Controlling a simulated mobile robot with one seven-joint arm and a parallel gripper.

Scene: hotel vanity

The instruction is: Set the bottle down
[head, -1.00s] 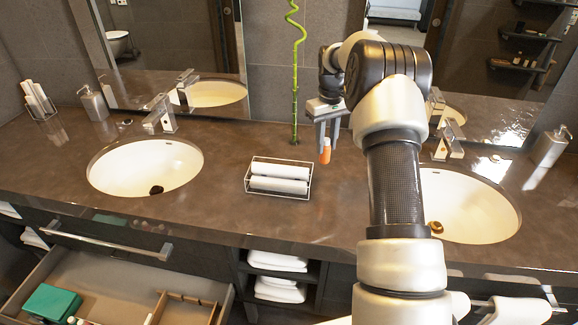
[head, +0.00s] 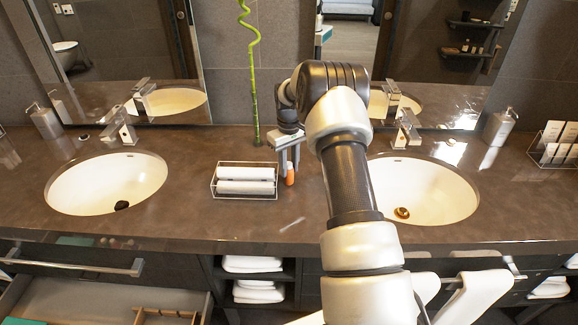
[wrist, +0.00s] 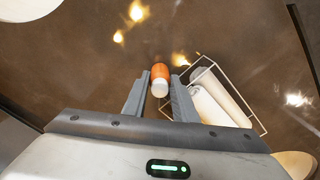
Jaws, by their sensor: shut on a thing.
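The bottle (head: 290,177) is small and orange with a white end. My gripper (head: 288,166) points down and is shut on it, just right of the wire basket. In the wrist view the bottle (wrist: 160,74) sits between the two fingertips of my gripper (wrist: 158,92), with its white end toward the camera. The bottle is low over the brown counter (head: 250,222); I cannot tell whether its base touches the surface. Part of it is hidden by the fingers in the head view.
The wire basket (head: 214,184) with rolled white towels stands close beside my gripper. Sinks lie left (head: 105,186) and right (head: 425,190). A green bamboo stalk (head: 254,95) rises behind. The counter in front of the basket is clear. A drawer (head: 90,300) is open at lower left.

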